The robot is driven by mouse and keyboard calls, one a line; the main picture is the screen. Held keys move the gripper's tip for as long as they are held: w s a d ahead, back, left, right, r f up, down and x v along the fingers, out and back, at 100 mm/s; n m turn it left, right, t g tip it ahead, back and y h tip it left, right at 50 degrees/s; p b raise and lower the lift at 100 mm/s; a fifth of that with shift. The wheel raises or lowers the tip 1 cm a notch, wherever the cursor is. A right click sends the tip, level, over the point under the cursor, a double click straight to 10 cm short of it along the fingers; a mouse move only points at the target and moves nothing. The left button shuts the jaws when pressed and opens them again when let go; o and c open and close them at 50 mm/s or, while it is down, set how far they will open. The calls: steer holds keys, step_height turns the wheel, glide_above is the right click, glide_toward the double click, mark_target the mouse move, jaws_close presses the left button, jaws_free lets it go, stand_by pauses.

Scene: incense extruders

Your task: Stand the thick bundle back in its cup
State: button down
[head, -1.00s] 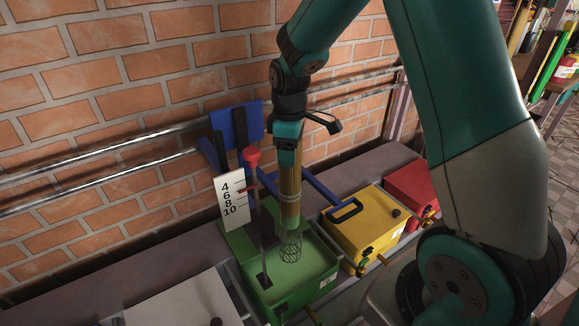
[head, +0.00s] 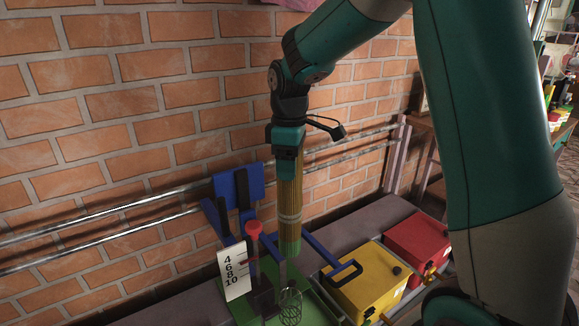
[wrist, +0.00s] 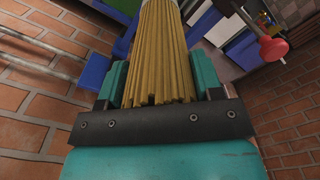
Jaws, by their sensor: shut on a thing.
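The thick bundle (head: 290,205) is a sheaf of tan sticks with a pale band round its lower part and a green lower end. My gripper (head: 289,150) is shut on its top end and holds it upright in the air. In the wrist view the bundle (wrist: 163,55) runs away from between the jaws of my gripper (wrist: 160,85). The cup (head: 291,305) is an open wire mesh cup on the green box (head: 318,300). It is almost directly below the bundle's lower end, with a gap between them. The cup is not made out in the wrist view.
A white scale card (head: 234,275) and a red-knobbed post (head: 254,230) stand close left of the bundle. A blue bracket (head: 238,182) is behind. A yellow box (head: 366,282) with a blue handle and a red box (head: 416,240) lie to the right.

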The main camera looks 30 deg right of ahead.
steer(key=shift+r+p, duration=4.1)
steer(key=shift+r, duration=0.5)
steer(key=shift+f, duration=0.2)
